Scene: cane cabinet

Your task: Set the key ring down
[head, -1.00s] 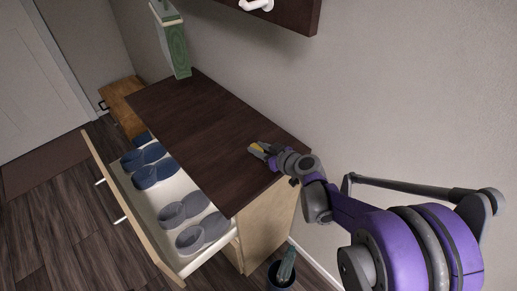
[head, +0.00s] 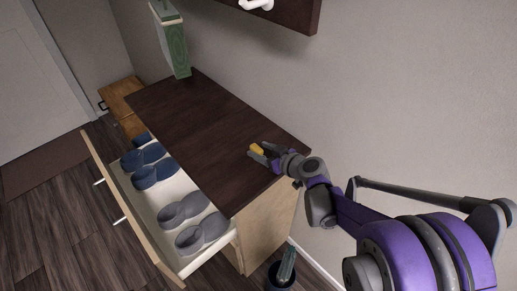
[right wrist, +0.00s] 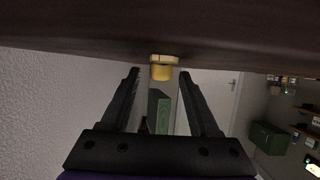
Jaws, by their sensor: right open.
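The key ring (head: 257,149) shows as a small yellow piece at the right end of the dark brown cabinet top (head: 200,125). In the right wrist view the key ring (right wrist: 162,70) is a yellow block with a paler band, against the dark top, which runs along the picture's upper edge. My right gripper (head: 263,154) is low over the cabinet top, just right of the key ring. In the right wrist view its two dark fingers (right wrist: 160,75) stand wide apart with clear room between them, and the key ring lies beyond, near their tips. My left gripper is out of view.
An open drawer (head: 172,193) with blue and grey shoes juts out left of the cabinet. A green box-like object (head: 177,50) is at the far end of the top. A dark wall cabinet (head: 290,14) hangs above. A potted plant (head: 285,270) stands below. The top's middle is clear.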

